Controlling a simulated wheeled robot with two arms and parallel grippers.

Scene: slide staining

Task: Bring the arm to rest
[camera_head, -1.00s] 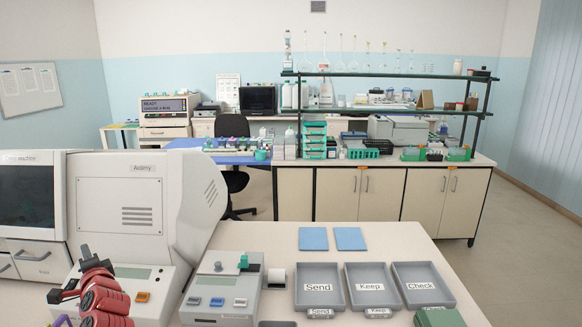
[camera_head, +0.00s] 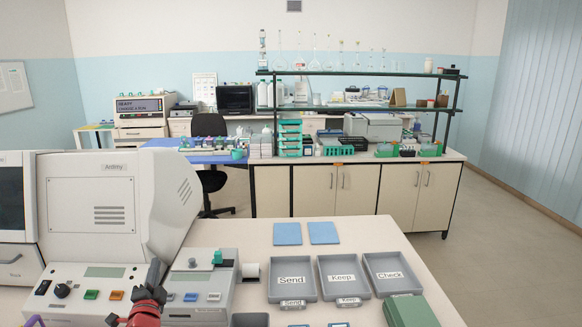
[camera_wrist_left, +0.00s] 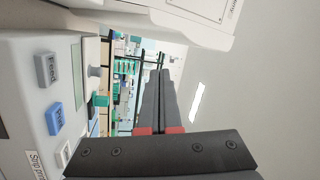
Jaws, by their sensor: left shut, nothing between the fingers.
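My left gripper (camera_head: 153,272) is at the lower left of the head view, in front of the large white machine and beside the small printer-like device. In the left wrist view its two dark fingers (camera_wrist_left: 158,100) lie together, shut with nothing between them. The small device (camera_wrist_left: 30,100) with its grey and blue buttons fills the left side of that view. My right gripper does not show in either view.
The large white machine (camera_head: 105,205) stands at left and the small device (camera_head: 200,275) beside it. Grey trays marked Send (camera_head: 292,296), Keep (camera_head: 343,293) and Check (camera_head: 391,290) lie to the right. Two blue squares (camera_head: 287,234) lie behind them. A green box (camera_head: 410,312) is at the front.

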